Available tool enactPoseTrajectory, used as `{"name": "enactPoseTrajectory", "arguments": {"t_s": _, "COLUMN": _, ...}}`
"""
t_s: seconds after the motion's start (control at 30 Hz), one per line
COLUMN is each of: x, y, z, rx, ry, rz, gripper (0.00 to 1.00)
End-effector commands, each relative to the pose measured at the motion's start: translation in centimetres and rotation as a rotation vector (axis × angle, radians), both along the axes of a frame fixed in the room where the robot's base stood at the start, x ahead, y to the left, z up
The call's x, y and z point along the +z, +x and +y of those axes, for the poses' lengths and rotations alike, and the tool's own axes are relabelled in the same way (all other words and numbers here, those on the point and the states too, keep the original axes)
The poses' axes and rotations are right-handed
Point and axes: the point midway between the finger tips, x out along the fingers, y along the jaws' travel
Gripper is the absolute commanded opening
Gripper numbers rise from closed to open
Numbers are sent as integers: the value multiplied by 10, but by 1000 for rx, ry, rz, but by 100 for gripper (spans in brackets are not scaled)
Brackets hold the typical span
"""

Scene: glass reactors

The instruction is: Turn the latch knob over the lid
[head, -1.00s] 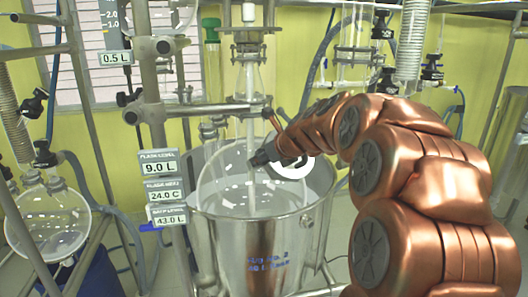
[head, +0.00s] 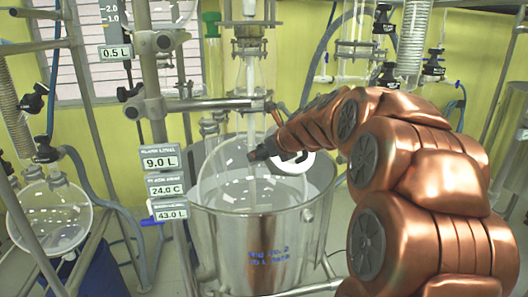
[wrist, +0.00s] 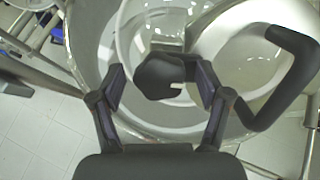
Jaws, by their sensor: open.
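The black latch knob (wrist: 160,77) shows in the wrist view, rounded, with a small pale mark at its lower edge. It lies between the two fingers of my gripper (wrist: 160,84), nearer the right one. The gripper is open, with a gap at the left finger; contact on the right is unclear. The white lid (wrist: 240,45) lies beyond, with a bent black bar (wrist: 288,85) at its right. In the head view my gripper (head: 254,155) is small and dark above the steel vessel (head: 270,250), beside the white lid (head: 297,163). The knob is not distinguishable there.
A glass flask (head: 50,215) stands at the left. A metal post (head: 155,110) carries readout labels (head: 165,186) left of the vessel. A vertical glass shaft (head: 251,110) runs down into the vessel. A horizontal bar (head: 215,104) crosses behind my arm.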

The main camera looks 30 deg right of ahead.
Motion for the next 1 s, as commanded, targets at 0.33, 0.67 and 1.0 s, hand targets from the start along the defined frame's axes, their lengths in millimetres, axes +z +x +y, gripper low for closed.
{"name": "enactPoseTrajectory", "arguments": {"t_s": 0.33, "x": 3, "y": -5, "z": 0, "rx": -1, "ry": -1, "rz": 1, "gripper": 76}}
{"name": "enactPoseTrajectory", "arguments": {"t_s": 0.67, "x": 33, "y": -46, "z": 1, "rx": -2, "ry": -3, "rz": -2, "gripper": 76}}
{"name": "enactPoseTrajectory", "arguments": {"t_s": 1.0, "x": 64, "y": -89, "z": 2, "rx": -3, "ry": -2, "rz": -2, "gripper": 76}}
